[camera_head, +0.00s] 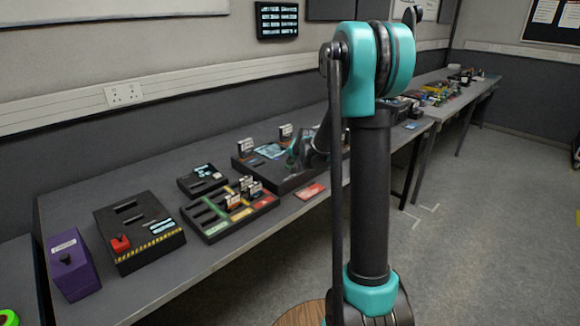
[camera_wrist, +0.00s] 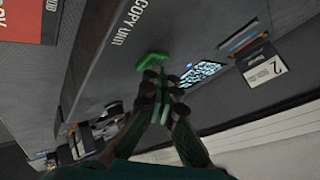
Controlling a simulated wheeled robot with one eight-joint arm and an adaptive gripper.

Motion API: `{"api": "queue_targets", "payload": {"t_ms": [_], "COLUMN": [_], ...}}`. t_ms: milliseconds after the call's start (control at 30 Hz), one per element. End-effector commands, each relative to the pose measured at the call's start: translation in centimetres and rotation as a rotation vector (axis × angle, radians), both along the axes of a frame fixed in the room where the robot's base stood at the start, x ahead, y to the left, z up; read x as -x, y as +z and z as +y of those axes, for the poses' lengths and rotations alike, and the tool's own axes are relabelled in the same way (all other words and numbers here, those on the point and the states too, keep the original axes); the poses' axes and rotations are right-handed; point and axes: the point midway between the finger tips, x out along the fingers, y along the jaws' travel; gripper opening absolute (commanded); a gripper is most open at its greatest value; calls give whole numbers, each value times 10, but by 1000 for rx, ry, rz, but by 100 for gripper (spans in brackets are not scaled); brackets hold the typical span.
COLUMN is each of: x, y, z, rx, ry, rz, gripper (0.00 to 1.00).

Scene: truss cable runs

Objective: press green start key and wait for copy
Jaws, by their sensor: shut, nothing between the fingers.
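The green start key (camera_wrist: 153,61) shows in the wrist view on the dark copy unit (camera_wrist: 110,70), beside the "COPY UNIT" lettering. My gripper (camera_wrist: 152,77) is shut and empty, with its fingertips right at the key; I cannot tell whether they press it or only sit close. A lit screen (camera_wrist: 202,72) and a white cartridge marked 2 (camera_wrist: 264,69) are on the unit beside the key. In the head view the copy unit (camera_head: 243,164) stands on the bench, and my gripper (camera_head: 296,160) is over it, partly hidden by my arm.
On the bench (camera_head: 185,272) are a tray of coloured slots with several cartridges (camera_head: 212,231), a small dark box (camera_head: 200,181), a box with a red switch (camera_head: 140,235) and a purple box (camera_head: 72,265). A red card (camera_head: 311,191) lies at the front edge. A screen (camera_head: 277,20) hangs on the wall.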

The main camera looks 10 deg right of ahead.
Motion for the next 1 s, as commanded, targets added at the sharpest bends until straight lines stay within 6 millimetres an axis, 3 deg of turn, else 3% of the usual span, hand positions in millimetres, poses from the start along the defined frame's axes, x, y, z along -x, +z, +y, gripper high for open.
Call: {"api": "queue_targets", "payload": {"t_ms": [367,1000], "x": [0,0], "y": [0,18], "z": [0,0], "rx": [0,0], "ry": [1,0], "rz": [1,0], "gripper": [0,0]}}
